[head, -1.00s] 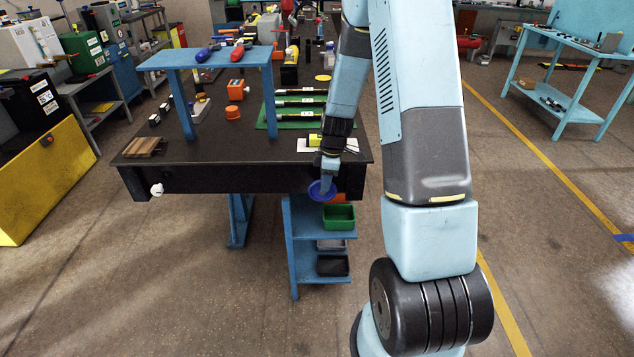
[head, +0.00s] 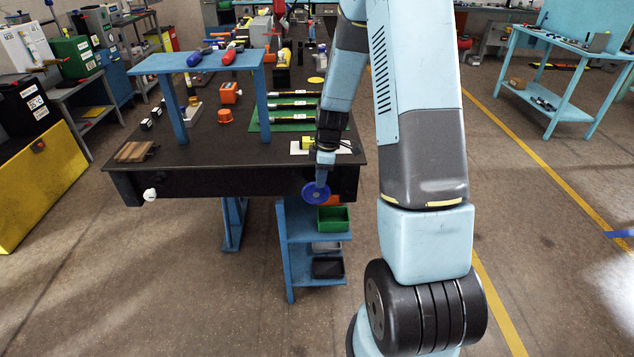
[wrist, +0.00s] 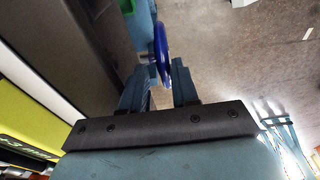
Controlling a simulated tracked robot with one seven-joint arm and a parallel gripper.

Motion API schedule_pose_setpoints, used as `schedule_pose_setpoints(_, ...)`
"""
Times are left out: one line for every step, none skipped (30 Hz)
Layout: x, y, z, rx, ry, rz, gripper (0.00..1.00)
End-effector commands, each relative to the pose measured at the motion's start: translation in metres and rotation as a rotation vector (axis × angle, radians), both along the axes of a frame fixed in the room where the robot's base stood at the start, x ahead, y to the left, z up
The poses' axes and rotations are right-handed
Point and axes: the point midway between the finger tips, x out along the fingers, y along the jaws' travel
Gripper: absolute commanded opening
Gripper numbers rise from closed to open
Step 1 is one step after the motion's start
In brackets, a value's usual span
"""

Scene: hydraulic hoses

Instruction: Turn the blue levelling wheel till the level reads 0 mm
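The blue levelling wheel (head: 316,194) stands at the front side of the dark table, near its right corner. My gripper (head: 321,181) reaches down to the wheel's upper rim. In the wrist view the wheel (wrist: 161,48) shows nearly edge-on, with its rim between the two fingertips of my gripper (wrist: 161,75). The fingers are apart with the rim in the gap. I cannot tell whether both press on it. A yellow block (head: 306,143) sits on a white plate just above, partly hidden by my wrist. No level reading is legible.
A blue shelf stand (head: 290,240) with a green bin (head: 333,219) and a black bin (head: 328,268) is below the wheel. A blue raised rack (head: 205,62) with tools stands on the table (head: 240,155). The floor in front is clear.

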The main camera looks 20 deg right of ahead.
Motion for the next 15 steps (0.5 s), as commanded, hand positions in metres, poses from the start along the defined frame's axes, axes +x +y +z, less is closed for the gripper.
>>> schedule_pose_setpoints(0.001, -0.002, 0.011, -0.001, -0.006, -0.001, 0.28)
schedule_pose_setpoints(0.001, -0.002, 0.016, -0.001, -0.005, -0.001, 0.28)
schedule_pose_setpoints(0.000, -0.003, 0.023, -0.001, -0.005, -0.001, 0.28)
schedule_pose_setpoints(0.000, -0.004, 0.029, 0.000, -0.004, -0.002, 0.28)
schedule_pose_setpoints(0.000, -0.005, 0.034, -0.001, -0.004, -0.002, 0.28)
schedule_pose_setpoints(-0.001, -0.006, 0.042, -0.001, -0.003, -0.001, 0.28)
schedule_pose_setpoints(-0.001, -0.007, 0.047, -0.001, -0.003, -0.001, 0.28)
schedule_pose_setpoints(-0.001, -0.008, 0.053, 0.000, -0.003, -0.001, 0.28)
schedule_pose_setpoints(-0.001, -0.008, 0.061, 0.000, -0.003, -0.001, 0.28)
schedule_pose_setpoints(-0.001, -0.009, 0.066, 0.000, -0.003, -0.001, 0.28)
schedule_pose_setpoints(-0.001, -0.010, 0.071, 0.000, -0.002, 0.000, 0.28)
schedule_pose_setpoints(-0.002, -0.010, 0.078, 0.000, -0.002, 0.000, 0.28)
schedule_pose_setpoints(-0.002, -0.011, 0.083, 0.001, -0.001, 0.000, 0.28)
schedule_pose_setpoints(-0.002, -0.011, 0.087, 0.000, 0.000, 0.000, 0.28)
schedule_pose_setpoints(-0.002, -0.012, 0.092, 0.000, 0.000, 0.000, 0.28)
